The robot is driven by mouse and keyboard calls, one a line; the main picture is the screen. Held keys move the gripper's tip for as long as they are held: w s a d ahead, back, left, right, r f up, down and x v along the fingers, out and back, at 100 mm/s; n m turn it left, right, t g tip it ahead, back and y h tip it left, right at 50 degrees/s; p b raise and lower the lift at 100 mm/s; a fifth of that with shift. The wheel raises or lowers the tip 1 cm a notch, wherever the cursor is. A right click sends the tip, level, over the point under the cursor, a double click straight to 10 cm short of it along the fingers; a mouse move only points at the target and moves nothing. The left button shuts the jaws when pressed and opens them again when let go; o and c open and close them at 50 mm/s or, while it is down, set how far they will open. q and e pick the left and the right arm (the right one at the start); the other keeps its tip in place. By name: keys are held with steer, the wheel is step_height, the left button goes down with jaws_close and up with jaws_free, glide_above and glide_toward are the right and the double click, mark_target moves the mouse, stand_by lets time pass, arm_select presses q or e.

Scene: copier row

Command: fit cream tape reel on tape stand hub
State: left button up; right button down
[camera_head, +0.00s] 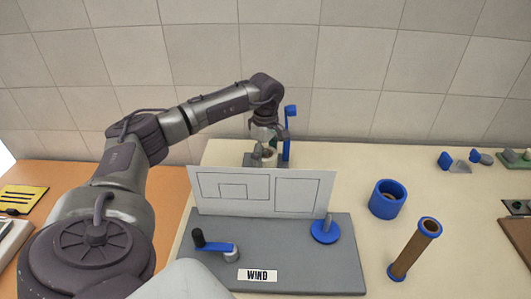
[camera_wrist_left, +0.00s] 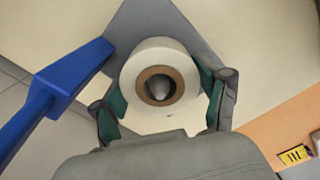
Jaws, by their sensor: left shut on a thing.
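The cream tape reel (camera_wrist_left: 160,52), with a brown core, is between the green-padded fingers of my left gripper (camera_wrist_left: 160,100). The gripper is shut on its sides. A grey rounded hub tip (camera_wrist_left: 159,88) shows inside the core, so the reel appears lined up with or around the hub; how far down it sits is unclear. The tape stand has a grey base (camera_wrist_left: 195,22) and a blue arm (camera_wrist_left: 62,80) left of the reel. In the head view the left gripper (camera_head: 266,148) is beside the stand's blue post (camera_head: 287,135), behind a white panel. My right gripper is not in view.
The white panel (camera_head: 262,205) stands on a grey board with a blue crank (camera_head: 212,247), a "WIND" label (camera_head: 258,275) and a blue disc (camera_head: 325,231). Tiled wall is behind.

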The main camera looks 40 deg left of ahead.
arm_select(q)
steer(key=o, duration=1.2)
